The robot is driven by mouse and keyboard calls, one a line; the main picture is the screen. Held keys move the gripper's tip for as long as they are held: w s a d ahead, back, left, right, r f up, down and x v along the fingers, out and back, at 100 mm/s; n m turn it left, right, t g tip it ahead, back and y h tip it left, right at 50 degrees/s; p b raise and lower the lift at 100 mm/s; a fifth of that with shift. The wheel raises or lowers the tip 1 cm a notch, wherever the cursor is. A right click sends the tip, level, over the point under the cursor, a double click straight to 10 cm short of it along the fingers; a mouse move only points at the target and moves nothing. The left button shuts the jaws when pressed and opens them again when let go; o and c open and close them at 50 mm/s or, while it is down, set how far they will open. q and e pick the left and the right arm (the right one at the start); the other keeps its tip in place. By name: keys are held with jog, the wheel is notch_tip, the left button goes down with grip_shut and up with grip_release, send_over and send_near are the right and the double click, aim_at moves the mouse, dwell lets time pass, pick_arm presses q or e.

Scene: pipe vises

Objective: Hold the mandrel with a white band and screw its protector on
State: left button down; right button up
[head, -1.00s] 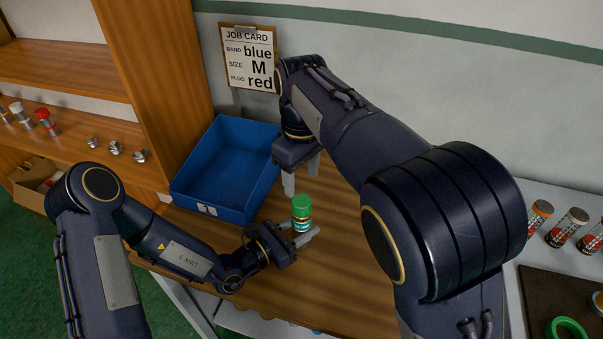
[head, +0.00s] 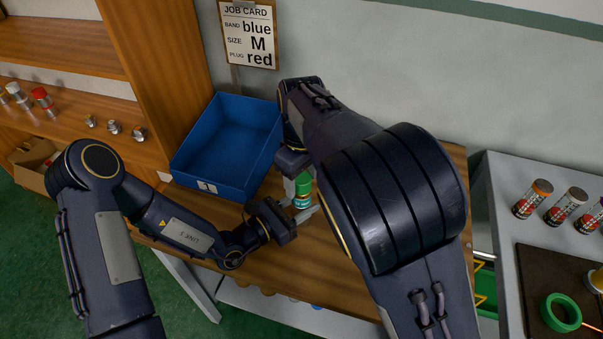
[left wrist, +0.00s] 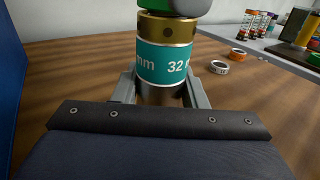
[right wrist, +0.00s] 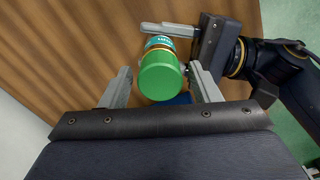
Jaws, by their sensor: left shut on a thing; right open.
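The mandrel, brass with a teal band lettered "32 mm" in white (left wrist: 163,64), stands upright; it also shows in the head view (head: 302,202). My left gripper (left wrist: 160,95) is shut on its lower part. The green protector (right wrist: 160,77) is on the mandrel's top; it also shows in the head view (head: 303,184). I cannot tell how far it is screwed on. My right gripper (right wrist: 160,71) is open, with one finger on each side of the protector. No white band shows on this mandrel.
A blue bin (head: 225,150) stands behind on the wooden bench. A job card (head: 248,34) reads blue, M, red. A grey table (head: 500,215) at right holds orange-topped and other cylinders (head: 533,198) and a green ring (head: 561,312).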

jog(key=shift+c, duration=0.2)
jog(key=c, duration=0.9)
jog(key=m, duration=0.4)
jog(key=shift+m, duration=0.4)
jog(key=shift+c, duration=0.2)
jog(key=m, duration=0.3)
jog(key=o, duration=1.1)
jog(key=shift+r, duration=2.3)
jog(key=shift+c, duration=0.6)
